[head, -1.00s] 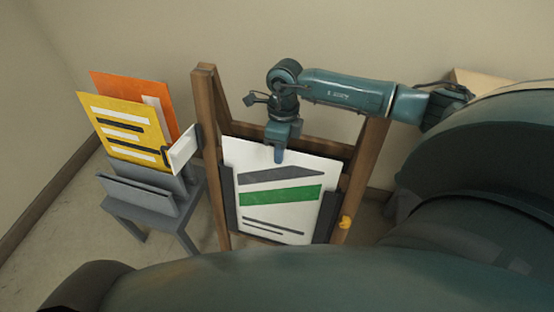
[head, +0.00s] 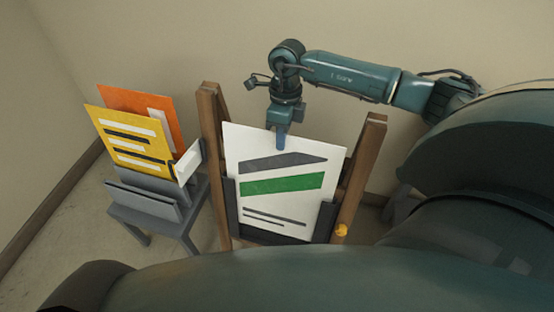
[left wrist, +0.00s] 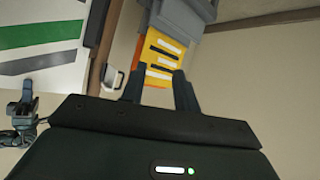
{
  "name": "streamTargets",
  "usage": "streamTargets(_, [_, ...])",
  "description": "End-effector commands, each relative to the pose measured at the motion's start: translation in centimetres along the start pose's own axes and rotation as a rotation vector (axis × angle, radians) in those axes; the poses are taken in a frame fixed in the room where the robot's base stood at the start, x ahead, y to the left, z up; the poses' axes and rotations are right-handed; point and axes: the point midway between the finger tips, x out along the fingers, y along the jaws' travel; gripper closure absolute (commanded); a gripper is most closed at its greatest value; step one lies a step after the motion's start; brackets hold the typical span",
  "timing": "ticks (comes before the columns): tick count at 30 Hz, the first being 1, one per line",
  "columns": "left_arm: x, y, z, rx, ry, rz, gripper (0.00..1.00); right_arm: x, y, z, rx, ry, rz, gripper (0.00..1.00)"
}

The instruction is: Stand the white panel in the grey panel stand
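The white panel (head: 280,205), with a green stripe and grey bars, is upright in a wooden frame between dark side channels. My right gripper (head: 281,142) is shut on its top edge from above. The panel's lower edge shows above the frame's dark bottom ledge. The grey panel stand (head: 150,213) is to the left, holding a yellow panel (head: 128,138) in front of an orange panel (head: 150,110); a low grey lip is at its front. In the left wrist view my left gripper (left wrist: 160,90) has its fingers apart and empty, with the yellow panel (left wrist: 160,55) beyond.
The wooden frame's left post (head: 212,150) stands between the white panel and the stand. A yellow knob (head: 341,230) is on the right post. A wall is close behind; a baseboard runs at left.

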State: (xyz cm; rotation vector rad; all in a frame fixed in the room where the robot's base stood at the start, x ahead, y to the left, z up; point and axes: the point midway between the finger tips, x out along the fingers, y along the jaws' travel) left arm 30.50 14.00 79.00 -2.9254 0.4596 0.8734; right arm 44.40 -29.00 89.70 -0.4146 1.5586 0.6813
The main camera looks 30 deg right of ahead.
Motion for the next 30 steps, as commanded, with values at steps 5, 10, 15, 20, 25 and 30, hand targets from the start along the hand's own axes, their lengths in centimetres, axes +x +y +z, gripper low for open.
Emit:
streamTargets(5, [-0.4,0.0,-0.5,-0.013,-0.012,-0.008,0.69,-2.0,0.0,0.0,0.0,-0.002,-0.001,1.0])
streamTargets(10, [-0.7,-0.3,-0.3,-0.016,-0.033,-0.017,0.69,-3.5,0.0,0.1,0.0,-0.003,-0.002,1.0])
streamTargets(15, [-1.0,-0.8,-0.5,-0.021,-0.046,-0.031,0.69,-5.1,0.0,0.0,0.0,-0.002,-0.001,1.0])
streamTargets(20, [-1.3,-1.0,-0.5,-0.029,-0.061,-0.041,0.69,-6.5,0.0,0.1,0.0,-0.003,-0.001,1.0])
streamTargets(25, [-1.6,-1.0,-0.7,-0.032,-0.073,-0.044,0.69,-8.0,0.0,0.0,-0.001,-0.002,-0.001,1.0])
streamTargets(30, [-1.8,-1.2,-0.6,-0.03,-0.088,-0.048,0.69,-9.5,0.0,0.0,-0.001,-0.002,-0.001,1.0])
